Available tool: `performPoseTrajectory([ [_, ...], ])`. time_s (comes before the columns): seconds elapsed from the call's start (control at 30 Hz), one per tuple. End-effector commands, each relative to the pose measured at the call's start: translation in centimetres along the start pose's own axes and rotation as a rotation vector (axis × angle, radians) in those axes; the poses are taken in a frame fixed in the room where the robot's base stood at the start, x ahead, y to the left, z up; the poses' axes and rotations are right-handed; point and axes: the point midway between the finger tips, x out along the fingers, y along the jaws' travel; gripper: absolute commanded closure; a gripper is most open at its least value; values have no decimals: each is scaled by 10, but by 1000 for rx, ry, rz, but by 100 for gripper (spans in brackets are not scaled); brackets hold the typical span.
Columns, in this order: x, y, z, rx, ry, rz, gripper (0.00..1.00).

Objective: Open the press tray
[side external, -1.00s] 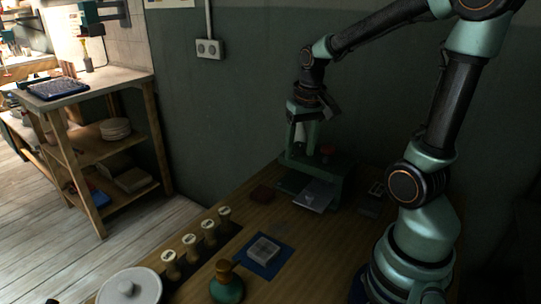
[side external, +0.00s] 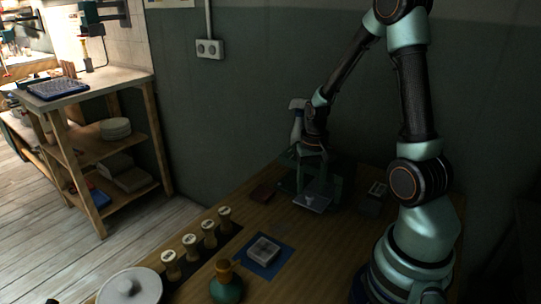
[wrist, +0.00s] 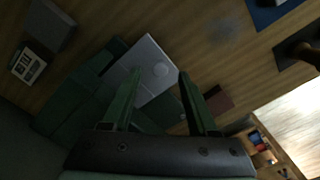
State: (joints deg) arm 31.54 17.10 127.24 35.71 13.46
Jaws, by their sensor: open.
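The small dark green press (side external: 343,187) stands at the back of the wooden bench against the wall. My gripper (side external: 312,163) is at the press, above and behind the tray's front part, and hides the press's upper part. In the wrist view the two green fingers (wrist: 159,76) are apart with the tray between and beyond their tips. I cannot tell whether a finger touches it.
A brown block (side external: 262,192) lies left of the press and a small grey box (side external: 375,196) right of it. A pale bottle (side external: 296,114) is behind my gripper.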

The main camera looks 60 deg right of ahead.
Motion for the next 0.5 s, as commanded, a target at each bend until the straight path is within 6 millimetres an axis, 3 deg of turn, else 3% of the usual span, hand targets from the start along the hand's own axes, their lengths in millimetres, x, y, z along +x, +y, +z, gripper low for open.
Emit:
performPoseTrajectory([
  [0.2,20,0,0,0,0,0,41],
  [0.5,24,0,0,0,1,0,41],
])
